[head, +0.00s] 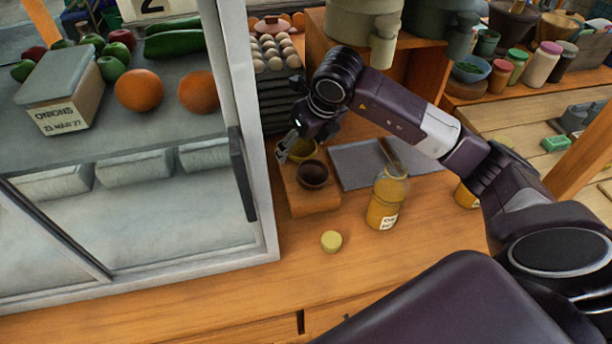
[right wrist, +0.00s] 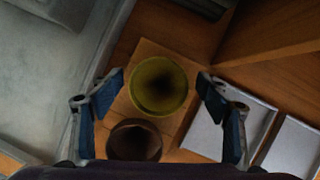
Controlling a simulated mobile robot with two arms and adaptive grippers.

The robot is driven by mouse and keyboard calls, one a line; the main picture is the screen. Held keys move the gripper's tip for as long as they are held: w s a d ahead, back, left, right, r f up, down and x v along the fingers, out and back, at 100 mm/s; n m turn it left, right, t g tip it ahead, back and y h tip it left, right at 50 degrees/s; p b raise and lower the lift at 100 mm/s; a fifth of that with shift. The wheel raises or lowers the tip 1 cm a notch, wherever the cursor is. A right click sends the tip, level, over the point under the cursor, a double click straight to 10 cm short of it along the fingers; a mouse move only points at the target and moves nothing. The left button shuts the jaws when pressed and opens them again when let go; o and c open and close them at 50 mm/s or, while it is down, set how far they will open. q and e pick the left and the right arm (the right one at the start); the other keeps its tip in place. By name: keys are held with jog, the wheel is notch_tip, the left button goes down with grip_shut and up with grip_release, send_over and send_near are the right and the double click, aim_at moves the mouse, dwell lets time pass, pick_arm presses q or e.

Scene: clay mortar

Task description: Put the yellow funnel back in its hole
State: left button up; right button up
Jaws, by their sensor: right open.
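The yellow funnel (head: 303,151) is at the far end of a wooden block (head: 312,201), partly hidden by my right gripper (head: 289,148). In the right wrist view the yellow funnel (right wrist: 160,104) shows its round mouth between the two fingers of my right gripper (right wrist: 162,82). The fingers are apart, with a gap on both sides of the rim. A brown funnel (head: 314,175) stands in the block, nearer the front; it also shows in the right wrist view (right wrist: 134,148). I cannot see the yellow funnel's lower end or how deep it sits. My left gripper is out of view.
A glass-fronted cabinet (head: 258,225) stands close on the left of the block. A grey tray (head: 355,165) lies to the right. A yellow jar (head: 384,205) and a round lid (head: 331,241) are in front. An egg rack (head: 275,52) is behind.

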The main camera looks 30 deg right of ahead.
jog(key=v, duration=1.2)
